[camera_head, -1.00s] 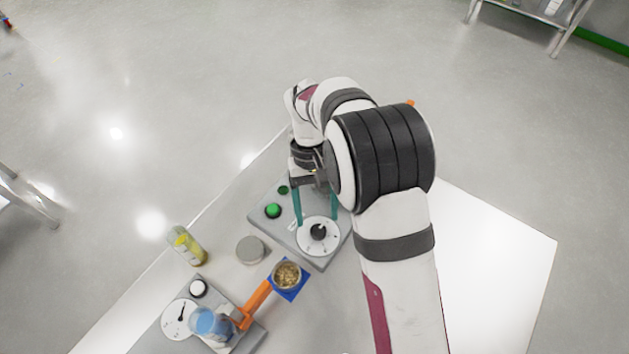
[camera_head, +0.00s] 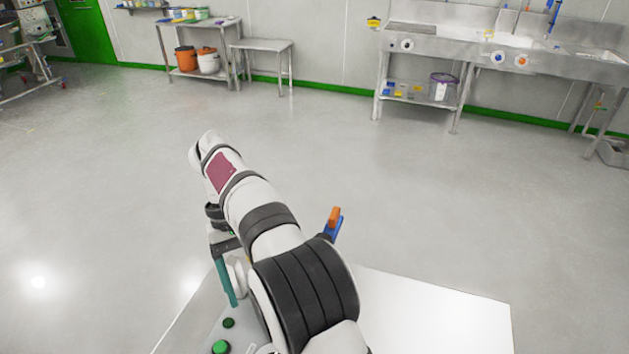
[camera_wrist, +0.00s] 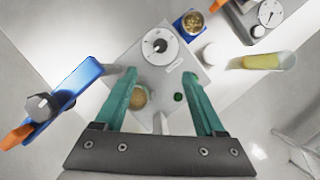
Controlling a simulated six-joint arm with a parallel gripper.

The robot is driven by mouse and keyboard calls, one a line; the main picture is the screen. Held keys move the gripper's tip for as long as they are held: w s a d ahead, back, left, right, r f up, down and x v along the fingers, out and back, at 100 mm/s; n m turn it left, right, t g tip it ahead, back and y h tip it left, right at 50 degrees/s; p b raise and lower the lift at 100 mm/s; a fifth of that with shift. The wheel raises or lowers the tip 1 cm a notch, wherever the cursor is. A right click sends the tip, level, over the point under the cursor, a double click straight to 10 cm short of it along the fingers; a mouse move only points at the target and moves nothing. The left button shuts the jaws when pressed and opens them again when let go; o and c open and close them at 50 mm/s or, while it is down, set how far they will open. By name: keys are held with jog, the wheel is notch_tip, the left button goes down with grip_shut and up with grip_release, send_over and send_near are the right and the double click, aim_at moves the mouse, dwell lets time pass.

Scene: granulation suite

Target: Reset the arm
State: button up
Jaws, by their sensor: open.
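My gripper (camera_wrist: 160,76) is open, with its two teal fingers spread and nothing held between them. In the wrist view it is above a grey control panel (camera_wrist: 178,72) with a white dial (camera_wrist: 158,46) with a black knob, a small dark green button (camera_wrist: 179,97) and a round tan disc (camera_wrist: 139,97) partly behind the left finger. In the head view my arm reaches out to the upper left, and one teal finger (camera_head: 227,283) shows beside the panel's green button (camera_head: 221,347). The other finger is largely hidden there.
A blue tray of granules (camera_wrist: 191,27), a white-topped round container (camera_wrist: 210,53) and a yellow-filled bottle (camera_wrist: 262,61) lie beyond. The white table (camera_head: 430,312) is clear at right.

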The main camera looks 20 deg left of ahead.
jog(key=d+r+m+y, duration=0.1)
jog(key=d+r+m, duration=0.25)
jog(key=d, duration=0.45)
jog(key=d+r+m+y, duration=0.15)
jog(key=d+r, duration=0.25)
jog(key=d, duration=0.4)
jog(key=s+d+f+m+t+y, duration=0.1)
jog(key=s+d+f+m, duration=0.1)
jog(key=s+d+m, duration=0.3)
jog(key=s+d+f+m+t+y, duration=0.1)
jog(key=s+d+f+m, duration=0.2)
jog(key=s+d, duration=0.5)
jog(key=shift+s+d+f+m+t, duration=0.25)
jog(key=shift+s+m+t, duration=0.15)
jog(key=shift+s+m, duration=0.55)
jog(key=shift+y, duration=0.25)
